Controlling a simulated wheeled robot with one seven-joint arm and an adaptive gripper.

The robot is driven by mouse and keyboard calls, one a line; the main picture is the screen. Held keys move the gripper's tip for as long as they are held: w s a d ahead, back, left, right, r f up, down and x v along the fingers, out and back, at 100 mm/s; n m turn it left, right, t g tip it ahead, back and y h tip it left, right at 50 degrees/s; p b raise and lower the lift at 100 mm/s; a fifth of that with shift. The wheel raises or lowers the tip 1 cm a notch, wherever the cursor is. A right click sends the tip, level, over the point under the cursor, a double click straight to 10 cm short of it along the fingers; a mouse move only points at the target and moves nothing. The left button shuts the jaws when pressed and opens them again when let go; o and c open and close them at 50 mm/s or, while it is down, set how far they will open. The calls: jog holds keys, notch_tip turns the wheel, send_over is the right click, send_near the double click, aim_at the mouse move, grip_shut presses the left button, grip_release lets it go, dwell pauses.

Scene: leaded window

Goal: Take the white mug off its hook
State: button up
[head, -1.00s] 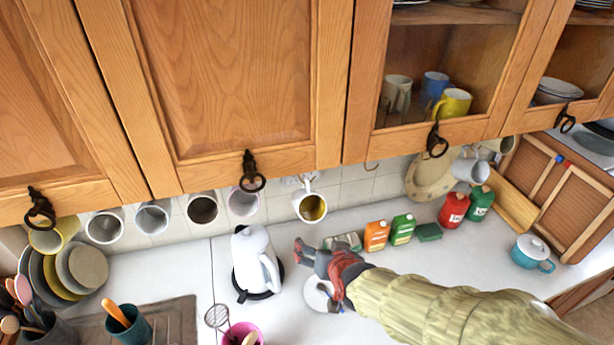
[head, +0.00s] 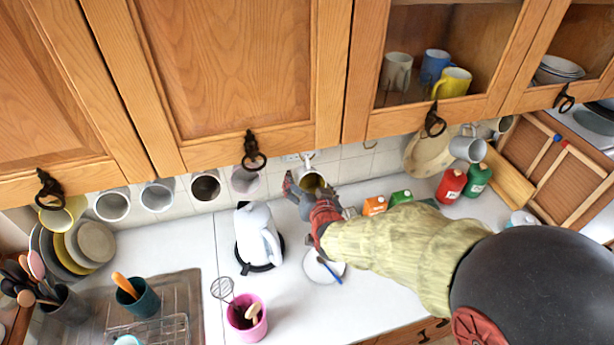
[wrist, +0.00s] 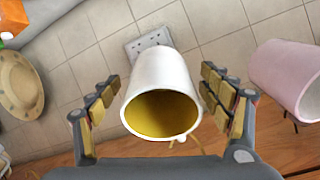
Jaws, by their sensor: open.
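The white mug with a mustard-yellow inside (head: 308,167) hangs below the wall cupboard, its mouth towards me. My gripper (head: 307,190) is in front of it and hides part of it in the head view. In the wrist view the white mug (wrist: 160,72) fills the space between my open fingers (wrist: 160,88), one finger on each side. I see no clear grip; whether either finger touches the mug I cannot tell. Its hook and handle are mostly hidden.
A pale pink mug (wrist: 287,75) hangs close beside it; more mugs, including a dark-inside one (head: 205,187), hang in the same row. The cupboard door (head: 225,80) is just above. A white kettle (head: 257,235) and a saucer (head: 318,268) stand on the counter below.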

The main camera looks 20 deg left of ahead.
jog(key=shift+x, duration=1)
jog(key=shift+c, duration=1.4)
jog(key=c, duration=1.7)
